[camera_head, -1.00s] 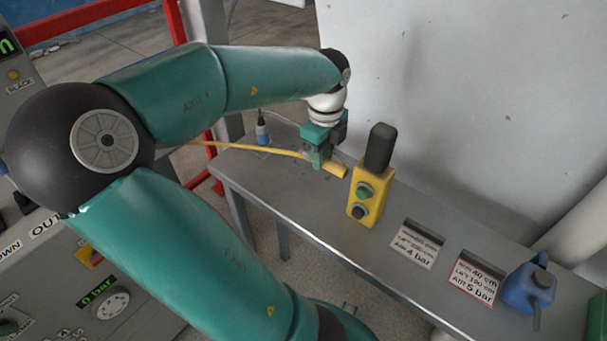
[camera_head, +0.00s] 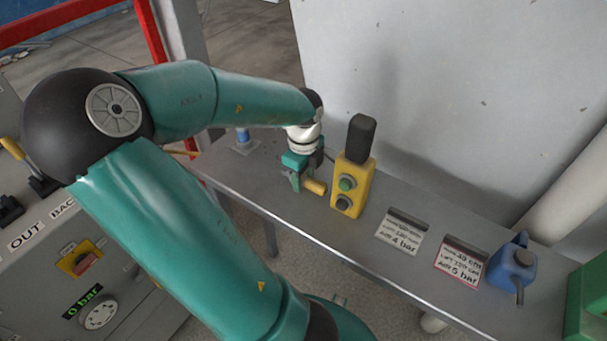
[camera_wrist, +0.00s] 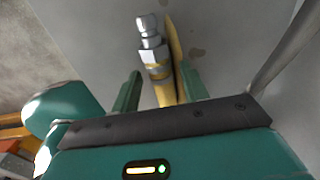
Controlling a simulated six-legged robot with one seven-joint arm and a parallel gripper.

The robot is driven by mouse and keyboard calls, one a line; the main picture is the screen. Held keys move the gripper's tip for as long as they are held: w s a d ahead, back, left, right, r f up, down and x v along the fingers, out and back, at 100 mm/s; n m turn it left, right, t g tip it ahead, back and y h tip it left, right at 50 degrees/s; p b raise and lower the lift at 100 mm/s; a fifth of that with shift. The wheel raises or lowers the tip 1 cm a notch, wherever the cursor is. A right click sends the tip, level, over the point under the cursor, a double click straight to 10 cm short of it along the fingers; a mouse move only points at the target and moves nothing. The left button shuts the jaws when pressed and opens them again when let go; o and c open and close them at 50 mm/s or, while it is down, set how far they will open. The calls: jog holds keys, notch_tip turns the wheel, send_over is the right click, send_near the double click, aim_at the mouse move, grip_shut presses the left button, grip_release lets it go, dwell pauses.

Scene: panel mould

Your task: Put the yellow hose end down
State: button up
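The yellow hose end (camera_head: 315,186) is low over or on the grey bench, just left of the yellow button box. In the wrist view the hose end (camera_wrist: 165,92) has a metal fitting at its tip and lies between my fingers, with a strip of yellow hose beside it. My gripper (camera_head: 300,180) points down at the bench. In the wrist view my gripper (camera_wrist: 160,88) has its fingers apart, with a gap between the left finger and the hose end. I cannot tell whether the hose end touches the bench.
The yellow button box (camera_head: 352,185) with a black top stands close right of my gripper. Two label plates (camera_head: 402,232) and a blue can (camera_head: 512,262) are further right on the bench (camera_head: 345,238). A pale wall (camera_head: 440,90) rises behind. A blue-topped fitting (camera_head: 243,138) stands left.

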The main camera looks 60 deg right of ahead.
dwell(0.4)
notch_tip(320, 180, up, 13)
jog(key=shift+w+a+r, duration=0.1)
jog(key=shift+w+r, duration=0.05)
jog(key=shift+r, duration=0.05)
dwell(0.3)
